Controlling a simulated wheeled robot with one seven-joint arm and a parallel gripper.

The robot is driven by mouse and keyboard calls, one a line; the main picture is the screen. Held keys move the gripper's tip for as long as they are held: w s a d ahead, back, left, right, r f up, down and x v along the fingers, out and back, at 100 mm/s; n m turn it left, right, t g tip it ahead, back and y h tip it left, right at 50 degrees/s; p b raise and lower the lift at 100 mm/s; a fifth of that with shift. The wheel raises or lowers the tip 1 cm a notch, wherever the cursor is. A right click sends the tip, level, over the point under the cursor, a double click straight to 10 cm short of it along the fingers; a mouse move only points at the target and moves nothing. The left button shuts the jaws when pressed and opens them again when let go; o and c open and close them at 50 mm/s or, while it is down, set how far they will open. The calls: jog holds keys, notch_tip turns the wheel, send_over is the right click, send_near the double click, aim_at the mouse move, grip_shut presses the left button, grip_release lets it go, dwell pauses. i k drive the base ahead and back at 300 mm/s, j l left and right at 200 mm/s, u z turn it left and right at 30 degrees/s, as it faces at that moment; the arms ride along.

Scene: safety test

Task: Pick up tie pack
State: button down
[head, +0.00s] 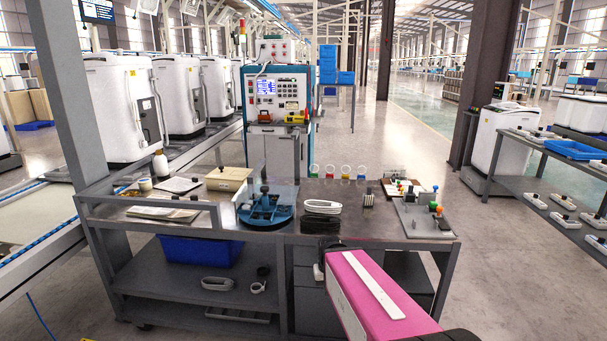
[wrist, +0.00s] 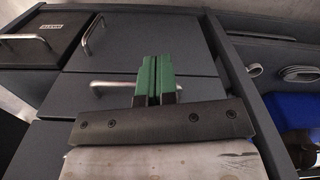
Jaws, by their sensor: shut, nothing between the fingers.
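On the workbench top, near its front edge in the head view, lie a white bundle (head: 322,206) and a dark bundle (head: 320,224) just in front of it. They look like packs of cable ties, but I cannot tell which one is the tie pack. Neither shows in the wrist view. My gripper (wrist: 156,82) has green fingers, close together and empty. It is in front of grey drawers with metal handles, and a drawer handle (wrist: 118,84) is just beside and behind the fingers. In the head view my pink arm reaches toward the bench front; the fingers are hidden there.
The workbench (head: 265,236) also holds a blue round fixture (head: 265,208), a beige box (head: 228,179) and a grey plate with colored buttons (head: 425,217). Below are a blue bin (head: 200,250) and a white coil (head: 216,284).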

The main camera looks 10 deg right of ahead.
aim_at(410, 196)
jog(key=j, duration=0.3)
jog(key=l+z, duration=0.2)
jog(key=z, duration=0.25)
jog(key=i+j+z, duration=0.1)
jog(key=z, duration=0.5)
jog(key=k+j, duration=0.25)
jog(key=i+l, duration=0.2)
